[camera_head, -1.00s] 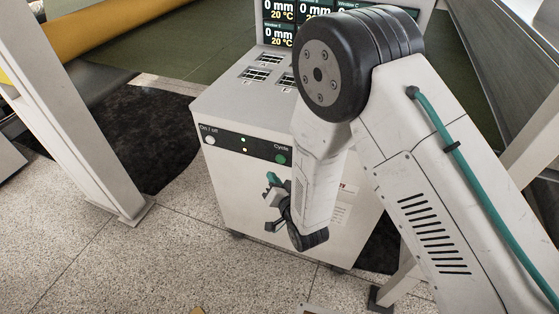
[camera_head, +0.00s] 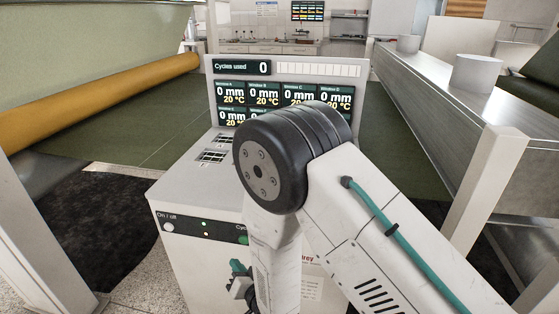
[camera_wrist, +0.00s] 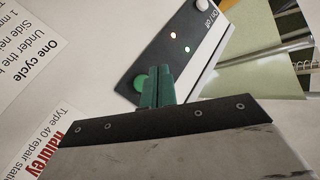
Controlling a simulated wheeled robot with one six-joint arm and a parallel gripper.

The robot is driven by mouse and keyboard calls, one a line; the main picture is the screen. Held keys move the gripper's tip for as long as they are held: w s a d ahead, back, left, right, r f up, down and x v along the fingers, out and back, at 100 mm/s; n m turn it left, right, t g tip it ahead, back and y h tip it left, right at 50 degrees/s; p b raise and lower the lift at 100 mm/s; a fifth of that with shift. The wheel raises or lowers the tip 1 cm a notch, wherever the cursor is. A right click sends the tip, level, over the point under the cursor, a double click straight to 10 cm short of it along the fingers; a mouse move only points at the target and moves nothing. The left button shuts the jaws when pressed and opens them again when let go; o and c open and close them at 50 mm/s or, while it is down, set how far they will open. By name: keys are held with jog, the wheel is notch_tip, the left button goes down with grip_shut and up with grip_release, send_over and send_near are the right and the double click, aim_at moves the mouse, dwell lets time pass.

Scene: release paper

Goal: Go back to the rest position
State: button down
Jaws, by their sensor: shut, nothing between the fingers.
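My gripper (camera_head: 238,267) hangs in front of the white repair station (camera_head: 178,264). Its green fingers (camera_wrist: 157,88) are shut with nothing between them. In the wrist view the fingers overlap the edge of the black control strip (camera_wrist: 172,50), beside the green cycle button (camera_wrist: 141,83); I cannot tell whether they touch anything. The white on/off button (camera_head: 167,227) shows at the strip's left end.
The station's display (camera_head: 262,68) reads 0 cycles used and 0 mm, 20 °C in its windows. A yellow roller (camera_head: 100,100) lies at the left. A grey metal bench (camera_head: 430,95) with white cylinders runs along the right. A white post (camera_head: 490,185) stands close by on the right.

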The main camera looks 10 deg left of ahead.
jog(key=s+d+f+n+g+h, duration=0.2)
jog(key=s+f+g+h, duration=0.15)
jog(key=f, duration=0.45)
jog(key=s+d+r+g+h, duration=0.2)
jog(key=d+r+g+h, duration=0.15)
jog(key=d, duration=0.35)
jog(key=s+d+r+m+g+h, duration=0.1)
jog(key=s+d+r, duration=0.5)
jog(key=d+r, duration=0.5)
jog(key=s+d+r+m+g+h, duration=0.1)
jog(key=s+d+r, duration=0.4)
jog(key=d+r, duration=0.7)
jog(key=s+d+r+m+g+h, duration=0.1)
jog(key=s+d+r, duration=0.5)
jog(key=d+r, duration=0.6)
notch_tip(320, 180, up, 3)
jog(key=shift+s+f+g+h, duration=0.1)
jog(key=shift+s+g+h, duration=0.2)
jog(key=shift+g, duration=0.1)
dwell(2.4)
